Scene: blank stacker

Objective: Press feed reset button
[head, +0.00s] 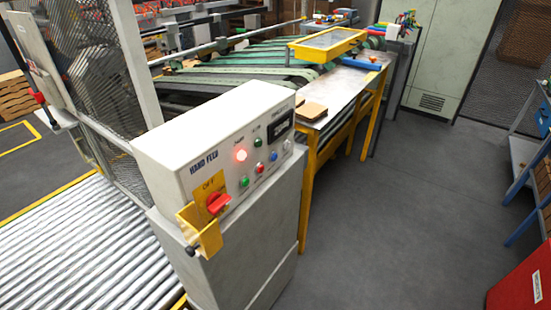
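A white control box (185,145) marked HAND FEED stands on a grey pedestal (243,235) in the middle of the head view. Its sloped face has a lit red lamp (241,155), with a dark green lamp (258,142) to its right. Below them is a row of small buttons: green (244,181), red (259,168), blue (273,157) and a pale one (287,145). Their labels are too small to read, so I cannot tell which is the feed reset button. My gripper is out of view, and nothing touches the panel.
A red rotary switch (217,202) sits on a yellow plate with a yellow bracket (204,232) jutting out in front. A roller conveyor (75,245) and mesh fence (95,90) lie left. A yellow-legged table (345,90) stands behind. Grey floor (405,200) at right is clear.

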